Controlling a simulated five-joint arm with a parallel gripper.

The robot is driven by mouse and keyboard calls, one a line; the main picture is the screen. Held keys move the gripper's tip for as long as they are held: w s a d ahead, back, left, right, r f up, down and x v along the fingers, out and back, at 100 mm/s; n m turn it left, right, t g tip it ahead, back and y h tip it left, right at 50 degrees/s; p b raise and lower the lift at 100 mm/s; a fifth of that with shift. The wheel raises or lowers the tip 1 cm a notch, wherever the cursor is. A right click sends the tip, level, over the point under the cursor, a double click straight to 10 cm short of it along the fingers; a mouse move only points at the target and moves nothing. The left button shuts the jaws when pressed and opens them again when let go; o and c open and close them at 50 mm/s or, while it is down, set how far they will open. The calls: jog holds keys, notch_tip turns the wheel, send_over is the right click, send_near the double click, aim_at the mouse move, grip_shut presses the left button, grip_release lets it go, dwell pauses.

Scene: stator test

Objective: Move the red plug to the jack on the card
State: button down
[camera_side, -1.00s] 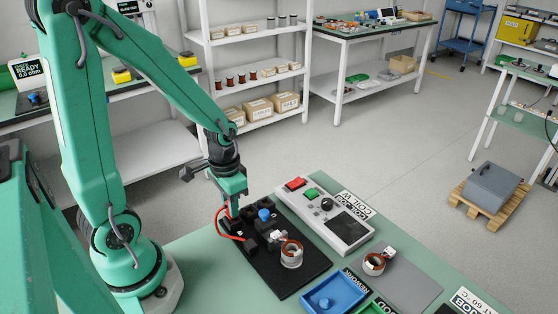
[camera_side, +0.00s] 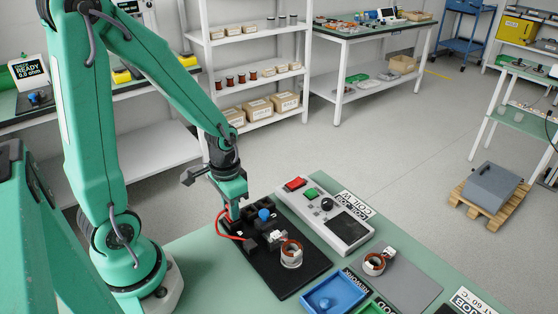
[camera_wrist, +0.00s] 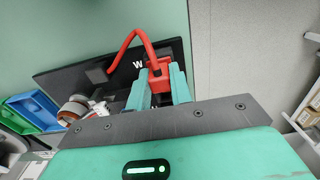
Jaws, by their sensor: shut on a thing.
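The red plug (camera_wrist: 158,70) is between the two green fingers of my gripper (camera_wrist: 160,88) in the wrist view. My gripper is shut on it. A red cable (camera_wrist: 128,42) loops from the plug back to the black card (camera_wrist: 165,50), which is marked with a white W. In the side view my gripper (camera_side: 233,211) is low over the left rear of the black card (camera_side: 300,268), and the cable (camera_side: 221,226) bends down beside it. The jack is not clear in either view, and I cannot tell whether the plug touches the card.
A blue knob (camera_side: 264,215) and a copper-wound stator (camera_side: 291,253) stand on the card near my gripper. A grey box with buttons (camera_side: 345,232) lies behind it. A blue tray (camera_side: 335,292) and a second stator (camera_side: 374,264) are to the right.

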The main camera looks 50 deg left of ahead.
jog(key=c, duration=1.2)
grip_release()
jog(key=shift+o, duration=0.2)
jog(key=shift+r, duration=0.1)
jog(key=shift+r, duration=3.8)
